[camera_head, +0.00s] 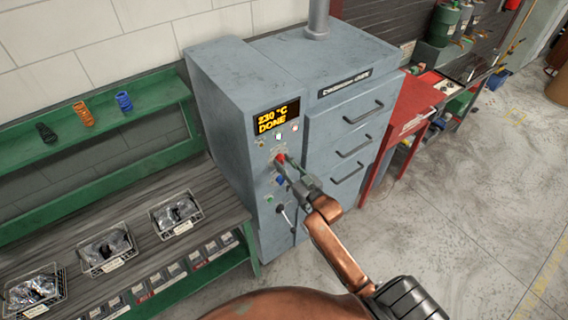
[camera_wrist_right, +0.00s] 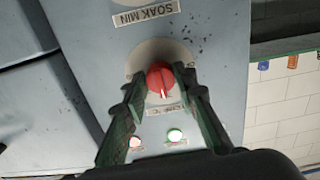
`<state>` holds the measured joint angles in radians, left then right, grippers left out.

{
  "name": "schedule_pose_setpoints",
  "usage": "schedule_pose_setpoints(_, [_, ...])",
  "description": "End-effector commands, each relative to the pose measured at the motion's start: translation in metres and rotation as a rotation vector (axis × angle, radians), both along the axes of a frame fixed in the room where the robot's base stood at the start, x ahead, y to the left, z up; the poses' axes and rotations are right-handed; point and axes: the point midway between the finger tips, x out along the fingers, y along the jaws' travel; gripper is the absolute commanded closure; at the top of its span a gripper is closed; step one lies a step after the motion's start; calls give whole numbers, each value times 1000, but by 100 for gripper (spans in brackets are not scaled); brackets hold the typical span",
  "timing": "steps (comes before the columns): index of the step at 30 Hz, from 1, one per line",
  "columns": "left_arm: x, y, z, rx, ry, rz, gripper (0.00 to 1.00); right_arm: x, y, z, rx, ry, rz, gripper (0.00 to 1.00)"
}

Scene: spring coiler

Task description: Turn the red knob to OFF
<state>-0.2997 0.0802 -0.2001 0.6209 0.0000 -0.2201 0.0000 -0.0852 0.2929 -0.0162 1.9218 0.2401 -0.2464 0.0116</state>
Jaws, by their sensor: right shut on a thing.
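The red knob (camera_head: 281,159) is on the front of the grey-blue oven cabinet (camera_head: 225,120), below a display (camera_head: 277,116) that reads 230 °C DONE. In the right wrist view the red knob (camera_wrist_right: 160,77) sits between the two fingers of my right gripper (camera_wrist_right: 160,82), which is shut on it. A white pointer mark shows on the knob and points toward the bottom of that view. The head view shows my right gripper (camera_head: 285,167) at the panel, partly covering the controls. My left gripper is not in view.
A green bench with wire baskets (camera_head: 107,248) stands at left. Open floor lies at right.

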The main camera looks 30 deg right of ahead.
Motion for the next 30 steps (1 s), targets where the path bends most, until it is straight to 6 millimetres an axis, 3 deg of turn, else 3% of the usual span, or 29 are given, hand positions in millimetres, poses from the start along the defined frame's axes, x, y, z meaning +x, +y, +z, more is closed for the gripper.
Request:
schedule_pose_setpoints(8, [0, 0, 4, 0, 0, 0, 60, 0, 0, 0, -180, -14, 2, 98])
schedule_pose_setpoints(30, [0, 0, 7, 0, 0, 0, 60, 1, -1, 1, -878, -71, 2, 98])
